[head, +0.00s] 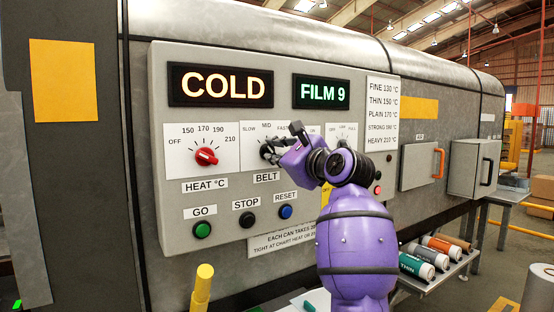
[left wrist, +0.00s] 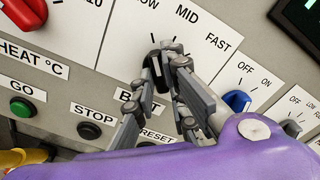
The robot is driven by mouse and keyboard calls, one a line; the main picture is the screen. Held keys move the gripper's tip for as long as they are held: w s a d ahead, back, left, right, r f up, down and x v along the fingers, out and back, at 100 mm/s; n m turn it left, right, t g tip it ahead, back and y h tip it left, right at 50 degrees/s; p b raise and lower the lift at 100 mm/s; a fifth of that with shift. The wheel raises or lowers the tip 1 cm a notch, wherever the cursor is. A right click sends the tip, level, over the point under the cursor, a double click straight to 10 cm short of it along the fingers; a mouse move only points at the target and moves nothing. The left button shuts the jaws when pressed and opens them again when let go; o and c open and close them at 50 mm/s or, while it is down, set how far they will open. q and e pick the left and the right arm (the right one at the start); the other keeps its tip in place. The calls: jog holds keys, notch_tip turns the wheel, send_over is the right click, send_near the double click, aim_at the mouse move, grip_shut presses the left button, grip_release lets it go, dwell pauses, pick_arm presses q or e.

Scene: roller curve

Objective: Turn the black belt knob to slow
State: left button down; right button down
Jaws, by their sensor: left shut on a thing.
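The black belt knob (head: 265,153) sits on a white dial plate marked SLOW, MID and FAST, above the BELT label. My left gripper (head: 273,149) reaches it from the right and is shut on it. In the left wrist view the fingers (left wrist: 165,66) close on both sides of the black knob (left wrist: 153,74). Its white pointer line shows partly between the fingertips. The fingers hide the rest, so I cannot tell exactly which mark it points at. My right gripper is not in view.
The red heat knob (head: 206,157) is left of the belt knob. Green GO (head: 202,230), black STOP (head: 247,220) and blue RESET (head: 285,212) buttons lie below. A blue off/on knob (left wrist: 237,101) is close right of my fingers. Displays read COLD and FILM 9.

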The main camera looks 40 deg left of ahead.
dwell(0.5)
pick_arm(q)
jog(key=c, duration=1.8)
grip_release()
jog(key=shift+o, duration=0.2)
jog(key=shift+d, duration=0.1)
jog(key=v, duration=1.2)
